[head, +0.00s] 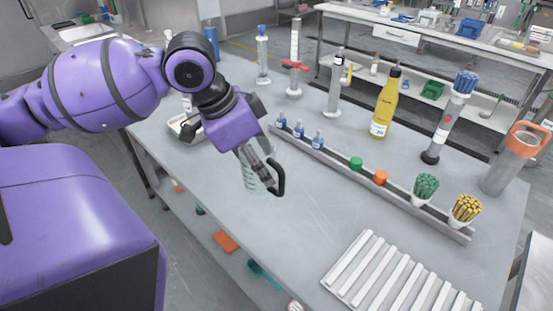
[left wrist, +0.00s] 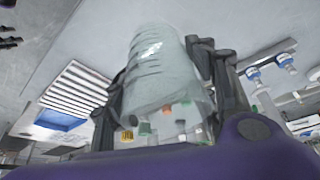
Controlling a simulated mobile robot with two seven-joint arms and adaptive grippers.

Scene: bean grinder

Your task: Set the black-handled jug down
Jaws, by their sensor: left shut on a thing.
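The black-handled jug (head: 252,183) is clear, ribbed plastic with a dark loop handle. It is near the left edge of the grey table (head: 310,220). My left gripper (head: 260,166) is shut on the jug, with its fingers partly covering it. In the left wrist view the see-through jug (left wrist: 165,80) sits between the two dark fingers of my left gripper (left wrist: 170,90). I cannot tell whether the jug's base touches the table. My right gripper is not in view.
A long grey rail (head: 370,180) holding small bottles, caps and cups crosses the table to the right. A white slatted rack (head: 385,275) lies at the front. A yellow bottle (head: 385,105) stands beyond the rail. The tabletop between jug and rack is clear.

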